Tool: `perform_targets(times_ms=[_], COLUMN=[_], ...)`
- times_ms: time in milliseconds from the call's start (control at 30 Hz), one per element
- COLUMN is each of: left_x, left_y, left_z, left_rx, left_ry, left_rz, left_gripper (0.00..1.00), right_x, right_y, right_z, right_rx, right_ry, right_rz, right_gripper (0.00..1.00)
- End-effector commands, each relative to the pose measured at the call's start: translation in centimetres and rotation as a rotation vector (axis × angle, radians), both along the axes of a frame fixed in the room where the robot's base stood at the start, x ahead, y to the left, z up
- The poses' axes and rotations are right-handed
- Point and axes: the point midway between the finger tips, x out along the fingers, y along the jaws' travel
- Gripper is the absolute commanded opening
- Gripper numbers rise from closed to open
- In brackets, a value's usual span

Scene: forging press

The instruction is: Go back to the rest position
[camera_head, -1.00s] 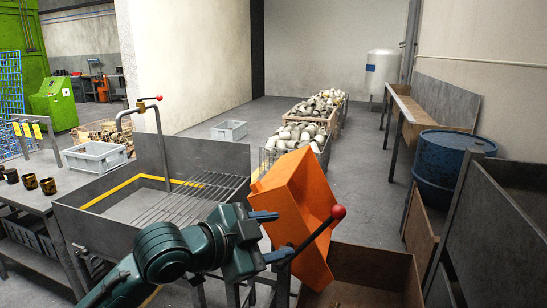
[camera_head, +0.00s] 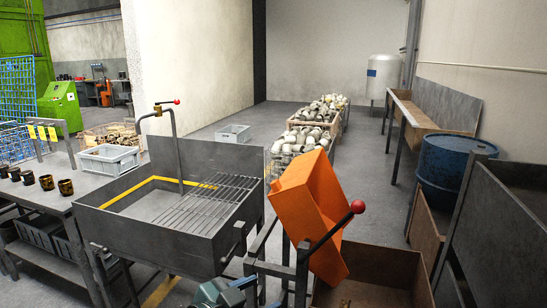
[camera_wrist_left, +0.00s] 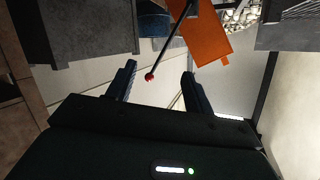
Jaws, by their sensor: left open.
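My left gripper (camera_head: 258,294) shows only in part at the bottom edge of the head view, below the grate basin. In the left wrist view its two fingers (camera_wrist_left: 161,84) stand wide apart with nothing between them. An orange tipping box (camera_head: 308,205) is tilted on a stand at the centre right, with a lever ending in a red ball (camera_head: 357,207). The red ball also shows in the left wrist view (camera_wrist_left: 149,77), beyond the fingers and apart from them. My right gripper is in neither view.
A grey basin (camera_head: 128,219) with a grate and a red-knobbed pipe stands left of the orange box. A bench (camera_head: 45,205) with several dark cups is at far left. A brown bin (camera_head: 375,265) and a blue barrel (camera_head: 447,172) are at right. Open floor lies behind.

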Motion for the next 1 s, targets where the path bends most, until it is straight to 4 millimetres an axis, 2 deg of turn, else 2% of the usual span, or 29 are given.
perform_targets(times_ms=[33, 200, 300, 433, 500, 633, 733, 1000], left_x=[-1.0, -5.2, -8.6, -13.3, -15.3, -17.6, -18.2, -18.2], left_y=[0.7, 4.1, 6.3, 8.8, 9.8, 11.0, 11.2, 11.2], left_z=[-2.5, -10.1, -14.2, -18.3, -19.7, -21.1, -21.4, -21.4], left_rx=[-0.033, -0.113, -0.130, -0.127, -0.120, -0.108, -0.105, -0.105], left_ry=[0.054, 0.194, 0.268, 0.346, 0.375, 0.403, 0.408, 0.409], left_rz=[0.046, 0.237, 0.345, 0.457, 0.499, 0.542, 0.551, 0.551], left_gripper=[0.52, 0.52, 0.52, 0.52, 0.52, 0.52, 0.52, 0.52], right_x=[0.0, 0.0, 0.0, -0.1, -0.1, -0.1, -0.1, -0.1], right_y=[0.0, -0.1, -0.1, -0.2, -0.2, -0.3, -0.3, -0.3], right_z=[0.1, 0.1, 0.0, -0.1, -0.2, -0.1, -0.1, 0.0], right_rx=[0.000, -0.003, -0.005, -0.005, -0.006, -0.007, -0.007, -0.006], right_ry=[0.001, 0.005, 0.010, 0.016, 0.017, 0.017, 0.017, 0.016], right_rz=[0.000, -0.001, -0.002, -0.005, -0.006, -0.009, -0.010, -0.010], right_gripper=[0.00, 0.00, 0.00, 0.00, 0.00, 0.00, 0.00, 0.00])
